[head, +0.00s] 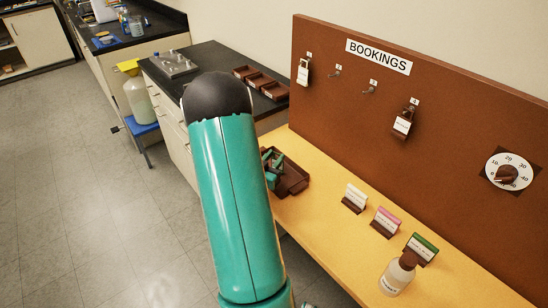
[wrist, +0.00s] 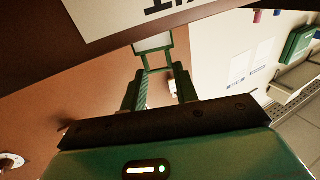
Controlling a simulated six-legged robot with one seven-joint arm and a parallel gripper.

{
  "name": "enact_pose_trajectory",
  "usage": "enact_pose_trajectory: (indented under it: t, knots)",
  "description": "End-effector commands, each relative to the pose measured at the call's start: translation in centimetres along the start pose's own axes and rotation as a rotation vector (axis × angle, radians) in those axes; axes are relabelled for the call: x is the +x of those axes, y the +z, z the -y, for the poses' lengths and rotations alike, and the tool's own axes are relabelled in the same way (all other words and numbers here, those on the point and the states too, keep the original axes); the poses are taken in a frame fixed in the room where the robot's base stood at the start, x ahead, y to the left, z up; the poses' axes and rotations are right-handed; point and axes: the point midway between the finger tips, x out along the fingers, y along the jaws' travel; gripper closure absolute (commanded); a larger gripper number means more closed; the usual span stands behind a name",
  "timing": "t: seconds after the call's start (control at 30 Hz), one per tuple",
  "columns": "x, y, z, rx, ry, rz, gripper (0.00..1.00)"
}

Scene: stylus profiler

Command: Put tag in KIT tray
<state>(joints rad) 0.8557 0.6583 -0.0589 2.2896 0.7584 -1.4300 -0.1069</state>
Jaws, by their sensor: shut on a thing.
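My gripper (wrist: 155,68) is shut in the wrist view, with a small pale tag (wrist: 152,43) between its green fingertips. In the head view my gripper (head: 272,166) shows beside my teal arm, over or at the left part of a brown tray (head: 294,182) on the yellow bench. The tag cannot be made out there, and my arm hides part of the tray. A dark brown piece with a large white label (wrist: 110,15) fills the top of the wrist view. Its black letters are cut off, so I cannot read it fully.
A brown BOOKINGS board (head: 440,120) stands behind the bench, with hooks, hanging tagged locks (head: 403,122) and a dial (head: 507,172). Card stands (head: 386,222) and a white bottle (head: 397,274) stand to the right. Small brown trays (head: 262,82) sit on the black counter.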

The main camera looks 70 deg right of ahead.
Motion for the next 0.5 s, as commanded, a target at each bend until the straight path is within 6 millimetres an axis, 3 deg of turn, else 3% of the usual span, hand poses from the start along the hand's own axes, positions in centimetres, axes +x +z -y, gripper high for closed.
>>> enact_pose_trajectory:
  t: [0.2, 0.23, 0.3, 0.5]
  knots:
    - [-0.07, 0.47, 0.06, 0.000, -0.001, 0.001, 1.00]
    - [-0.05, 0.40, 0.05, 0.001, -0.001, 0.000, 0.64]
    - [-0.02, 0.39, 0.06, 0.001, -0.001, 0.000, 0.51]
    - [0.08, 0.39, 0.08, 0.000, -0.001, 0.000, 0.49]
